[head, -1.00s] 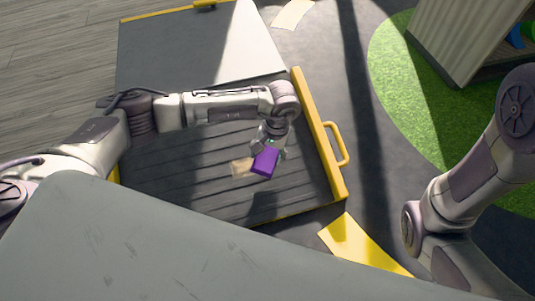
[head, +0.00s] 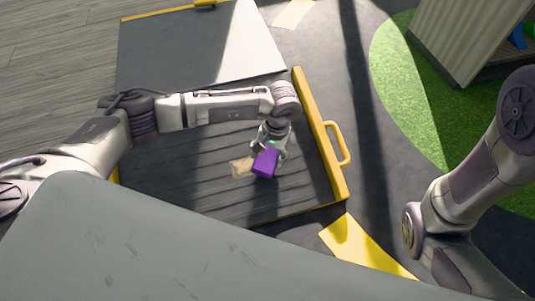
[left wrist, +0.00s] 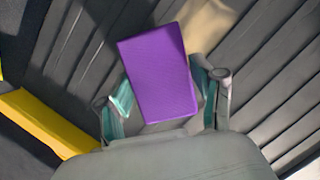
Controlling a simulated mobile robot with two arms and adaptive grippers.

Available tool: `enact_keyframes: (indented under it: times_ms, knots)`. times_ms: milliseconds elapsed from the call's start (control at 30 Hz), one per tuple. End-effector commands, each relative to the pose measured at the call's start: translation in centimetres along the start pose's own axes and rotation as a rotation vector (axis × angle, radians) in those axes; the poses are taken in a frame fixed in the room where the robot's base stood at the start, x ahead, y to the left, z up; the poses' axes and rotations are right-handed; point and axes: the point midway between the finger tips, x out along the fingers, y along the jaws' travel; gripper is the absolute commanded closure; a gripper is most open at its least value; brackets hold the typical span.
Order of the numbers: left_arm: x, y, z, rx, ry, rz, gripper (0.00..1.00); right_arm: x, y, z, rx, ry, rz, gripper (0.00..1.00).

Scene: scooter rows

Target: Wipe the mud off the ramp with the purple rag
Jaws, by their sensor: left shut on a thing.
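The purple rag (head: 266,162) is a small block-like pad in my left gripper (head: 268,150). In the left wrist view the rag (left wrist: 160,72) sits between the two fingers of the left gripper (left wrist: 166,100), which is shut on it. The ramp (head: 190,170) is dark grey and ribbed, with a yellow edge on its right. A tan mud patch (head: 242,167) lies on the ribs just left of the rag. The mud (left wrist: 207,25) also shows beyond the rag in the left wrist view, partly hidden. Whether the rag touches the ramp is unclear. My right gripper is not in view.
A yellow rail (head: 318,135) with a handle (head: 338,144) bounds the ramp's right side. A yellow floor strip (head: 360,248) lies at the front right. Green turf (head: 400,80) and a pale slatted cabinet (head: 462,40) stand at the right.

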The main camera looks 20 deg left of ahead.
Motion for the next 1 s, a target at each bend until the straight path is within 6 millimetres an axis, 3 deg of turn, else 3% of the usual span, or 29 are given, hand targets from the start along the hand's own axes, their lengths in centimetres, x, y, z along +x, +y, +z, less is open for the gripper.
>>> enact_keyframes:
  times_ms: [733, 1000]
  knots:
    - [1.5, 0.0, -0.5, -0.001, 0.000, 0.000, 0.66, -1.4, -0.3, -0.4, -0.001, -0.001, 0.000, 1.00]
    - [1.4, -0.9, 0.1, -0.002, -0.001, -0.002, 0.66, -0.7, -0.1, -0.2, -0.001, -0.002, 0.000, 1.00]
